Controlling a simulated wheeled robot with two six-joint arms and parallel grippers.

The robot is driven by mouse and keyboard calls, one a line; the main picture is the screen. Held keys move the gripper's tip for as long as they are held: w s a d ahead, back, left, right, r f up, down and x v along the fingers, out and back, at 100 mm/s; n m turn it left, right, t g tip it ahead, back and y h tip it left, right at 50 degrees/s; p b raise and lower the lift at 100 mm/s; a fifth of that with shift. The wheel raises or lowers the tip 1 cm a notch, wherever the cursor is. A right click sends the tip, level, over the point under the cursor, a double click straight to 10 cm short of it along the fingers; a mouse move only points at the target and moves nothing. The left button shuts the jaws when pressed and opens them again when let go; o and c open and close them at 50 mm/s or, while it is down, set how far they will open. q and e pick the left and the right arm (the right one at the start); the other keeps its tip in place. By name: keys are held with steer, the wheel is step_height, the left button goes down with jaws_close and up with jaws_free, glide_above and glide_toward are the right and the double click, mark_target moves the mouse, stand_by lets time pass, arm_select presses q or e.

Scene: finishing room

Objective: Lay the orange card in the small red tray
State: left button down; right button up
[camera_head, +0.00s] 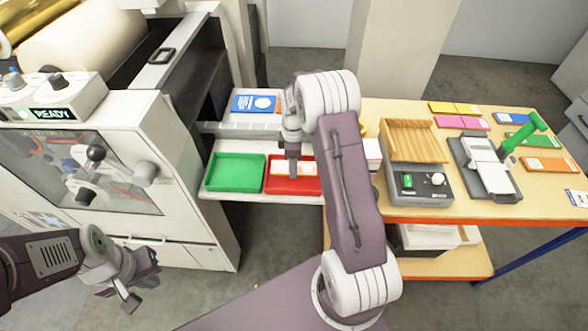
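The small red tray (296,187) sits on the white shelf beside the machine, right of a green tray (236,173). A card with orange and white parts (307,169) lies in or just over the red tray; I cannot tell whether it touches the floor. My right gripper (292,174) points down over the card, its fingertips at it. Its finger gap is too small to read, and the arm hides the tray's right end. My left gripper (142,291) is low at the left, away from the trays, with its fingers apart and empty.
A blue card (254,103) lies behind the trays. The wooden table at right holds a ribbed wooden rack (412,141), a green-handled press (488,168) and several coloured cards, including another orange one (548,165). The machine (130,130) stands close on the left.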

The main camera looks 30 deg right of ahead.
steer(key=f, duration=0.1)
steer(key=f+p, duration=0.1)
steer(key=f, duration=0.1)
steer(key=shift+s+a+f, duration=0.1)
steer(key=shift+s+f, duration=0.1)
steer(key=shift+f, duration=0.1)
steer(key=shift+w+f, duration=0.15)
steer(key=shift+w, duration=0.05)
steer(key=shift+s+f, duration=0.15)
steer(key=o, duration=1.3)
